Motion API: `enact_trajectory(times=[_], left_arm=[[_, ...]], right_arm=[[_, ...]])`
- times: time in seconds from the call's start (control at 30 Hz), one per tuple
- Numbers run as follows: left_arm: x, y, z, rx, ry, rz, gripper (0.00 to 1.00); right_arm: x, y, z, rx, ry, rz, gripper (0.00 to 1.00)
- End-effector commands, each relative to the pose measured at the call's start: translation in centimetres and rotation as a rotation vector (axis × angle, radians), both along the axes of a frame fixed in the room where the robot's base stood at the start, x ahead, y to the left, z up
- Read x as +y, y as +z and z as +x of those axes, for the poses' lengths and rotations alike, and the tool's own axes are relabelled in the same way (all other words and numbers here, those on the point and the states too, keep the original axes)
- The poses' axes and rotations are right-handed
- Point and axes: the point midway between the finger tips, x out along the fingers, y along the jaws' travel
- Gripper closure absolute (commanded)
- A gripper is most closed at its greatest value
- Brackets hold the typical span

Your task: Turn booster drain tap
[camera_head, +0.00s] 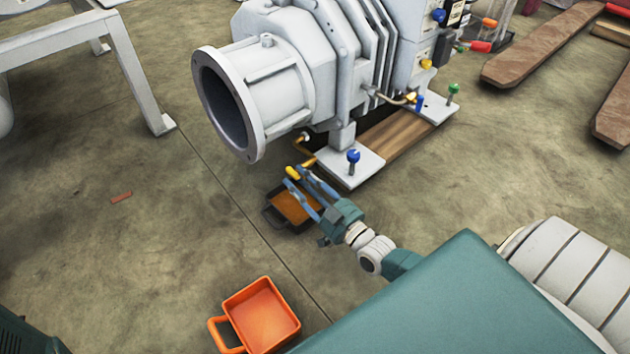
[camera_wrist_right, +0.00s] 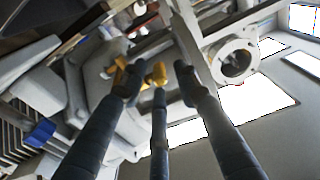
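The white vacuum booster (camera_head: 300,70) stands on plates at the top centre of the head view, its round flange facing left. The small yellow drain tap (camera_head: 292,172) shows low beneath it; the brass-yellow tap (camera_wrist_right: 136,76) also shows in the right wrist view. My right gripper (camera_head: 296,178) reaches up to the tap from the lower right. Its blue-grey fingers are spread, with the tap at the tips, between the left and middle fingers in the wrist view. I cannot tell whether they touch it. My left gripper is not in view.
A dark tray with brown-orange inside (camera_head: 293,208) lies on the floor beneath my right gripper. An orange handled tray (camera_head: 262,315) stands nearer. A blue-topped levelling bolt (camera_head: 353,160) stands right of the gripper. A grey metal frame (camera_head: 140,85) is at left; floor between is mostly clear.

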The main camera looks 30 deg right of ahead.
Motion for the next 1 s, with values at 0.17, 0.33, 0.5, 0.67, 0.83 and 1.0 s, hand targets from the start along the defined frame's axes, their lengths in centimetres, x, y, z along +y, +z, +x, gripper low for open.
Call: enact_trajectory(times=[0.17,0.33,0.5,0.67,0.83,1.0], left_arm=[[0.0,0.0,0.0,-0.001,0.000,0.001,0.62],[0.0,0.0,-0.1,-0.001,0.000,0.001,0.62],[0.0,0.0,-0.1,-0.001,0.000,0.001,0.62],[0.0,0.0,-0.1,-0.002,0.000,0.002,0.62],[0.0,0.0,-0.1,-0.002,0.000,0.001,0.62],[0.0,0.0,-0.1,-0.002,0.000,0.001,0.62]], right_arm=[[-0.5,-0.5,-4.1,0.004,0.001,0.002,0.69],[-0.9,-0.7,-6.8,0.002,0.001,0.001,0.69],[-1.0,-0.7,-8.1,-0.001,0.001,0.002,0.69],[-1.1,-0.7,-8.2,-0.001,0.001,0.002,0.69],[-1.1,-0.7,-8.2,-0.001,0.001,0.002,0.69],[-1.1,-0.7,-8.2,-0.001,0.001,0.002,0.69]])
